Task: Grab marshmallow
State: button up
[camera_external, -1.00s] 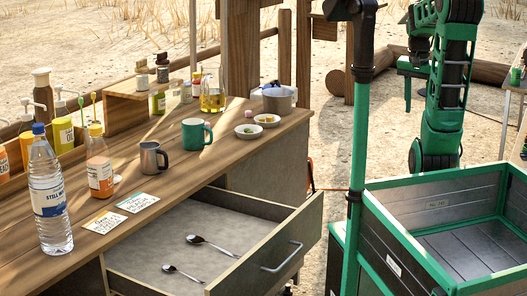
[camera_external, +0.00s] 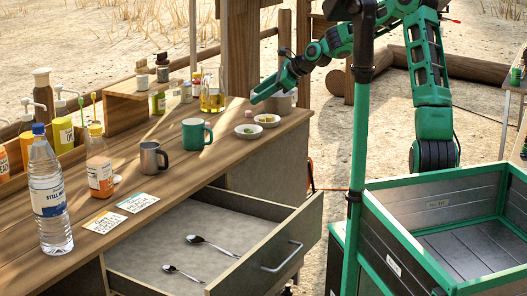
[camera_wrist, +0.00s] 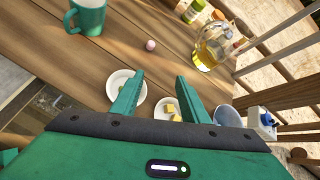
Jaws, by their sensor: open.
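The marshmallow seems to be the small pinkish-white round piece (camera_wrist: 151,45) on the wooden tabletop, ahead of my fingers in the wrist view. In the external view my gripper hides that spot. My gripper (camera_external: 256,98) is over the far right end of the counter, above and behind the small bowls. Its two green fingers (camera_wrist: 160,88) stand apart with nothing between them, pointing toward the pink piece but short of it in the wrist view.
Two small bowls (camera_external: 248,131) (camera_external: 267,120) sit below my gripper. A grey pot (camera_external: 284,103) is partly hidden behind it. A glass oil jug (camera_external: 212,100) and a green mug (camera_external: 196,134) stand nearby. An open drawer (camera_external: 200,250) with two spoons juts out below the counter.

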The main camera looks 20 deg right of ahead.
jog(key=w+a+r+m+t+y, duration=0.1)
jog(key=w+a+r+m+y, duration=0.25)
jog(key=a, duration=0.35)
send_near(209, 124)
jog(key=shift+m+h, duration=0.35)
jog(key=x, duration=0.9)
jog(key=shift+w+a+r, duration=0.15)
jog(key=shift+r, duration=0.05)
jog(key=shift+c, duration=0.6)
grip_shut()
